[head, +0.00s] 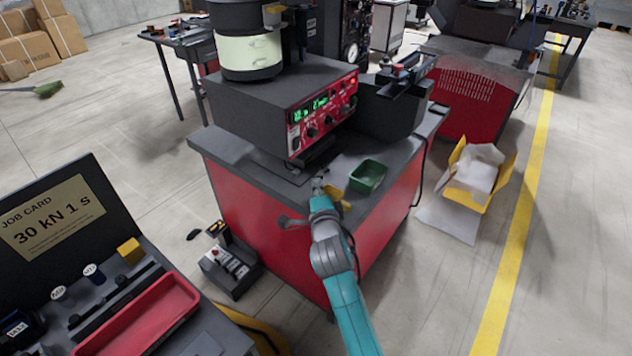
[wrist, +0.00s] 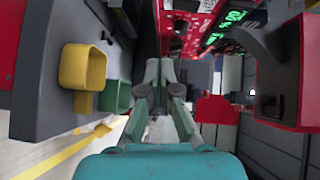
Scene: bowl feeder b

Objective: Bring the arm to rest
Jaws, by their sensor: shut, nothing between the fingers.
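My teal arm reaches from the bottom of the head view to the front of the red bench with a dark top (head: 226,150). My gripper (head: 318,181) is in front of the bowl feeder's control box (head: 290,95). In the wrist view my gripper (wrist: 160,68) shows two fingers drawn together, with nothing held between them. The green bin (head: 367,177) stands on the bench to the right of the gripper. A yellow bin (wrist: 84,67) stands near the green bin in the wrist view; in the head view it is mostly hidden by my arm.
A red tray (head: 140,318) and a job card board reading "30 kN 1 s" (head: 52,218) are at lower left. A small switch box (head: 230,265) sits on the floor left of the bench. An open yellow carton (head: 478,176) stands right. Floor is clear at lower right.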

